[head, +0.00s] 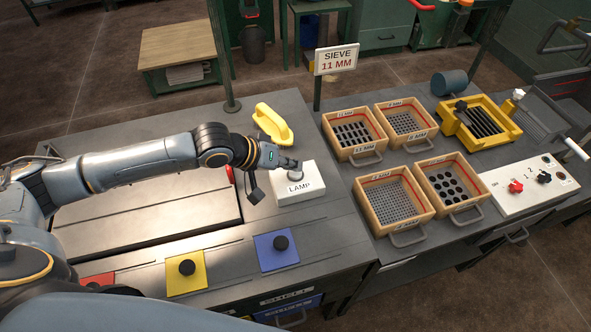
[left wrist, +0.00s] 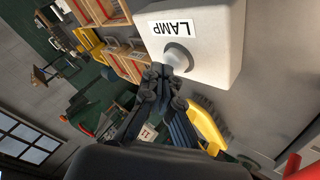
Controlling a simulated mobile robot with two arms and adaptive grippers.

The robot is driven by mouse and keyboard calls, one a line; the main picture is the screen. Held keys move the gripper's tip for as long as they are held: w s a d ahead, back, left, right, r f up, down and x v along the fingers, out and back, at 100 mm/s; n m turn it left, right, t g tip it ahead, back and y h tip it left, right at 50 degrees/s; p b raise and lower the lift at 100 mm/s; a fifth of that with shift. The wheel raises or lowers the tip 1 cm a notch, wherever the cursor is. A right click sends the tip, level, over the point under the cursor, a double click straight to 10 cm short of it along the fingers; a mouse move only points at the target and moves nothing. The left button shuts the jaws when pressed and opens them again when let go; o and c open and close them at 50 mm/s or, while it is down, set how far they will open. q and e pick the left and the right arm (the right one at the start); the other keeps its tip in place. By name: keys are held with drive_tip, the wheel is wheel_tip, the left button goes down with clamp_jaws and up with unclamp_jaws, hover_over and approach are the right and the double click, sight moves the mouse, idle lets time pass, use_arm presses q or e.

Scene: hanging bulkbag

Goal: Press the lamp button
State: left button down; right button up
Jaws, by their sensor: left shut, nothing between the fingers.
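The lamp button box (head: 299,187) is a white block labelled LAMP on the grey bench, with a round grey button (head: 296,173) on its top. My left gripper (head: 291,164) is shut and empty, with its fingertips right at the button in the head view. In the left wrist view the shut fingertips (left wrist: 163,78) sit at the lower edge of the button (left wrist: 178,57), in front of the LAMP box (left wrist: 215,60). I cannot tell whether they touch it. My right gripper is not in view.
Wooden sieve trays (head: 388,199) and a white control panel (head: 528,185) with knobs lie to the right. Red, yellow (head: 186,277) and blue (head: 277,250) plates with black knobs line the front edge.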

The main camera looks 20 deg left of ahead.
sight(292, 173)
use_arm(q)
drive_tip(key=shift+f, duration=0.1)
idle(0.3)
drive_tip(key=shift+f, duration=0.35)
drive_tip(key=shift+r+p, duration=0.45)
drive_tip(key=shift+p, duration=0.5)
wheel_tip(292, 173, up, 6)
drive_tip(key=p, duration=0.7)
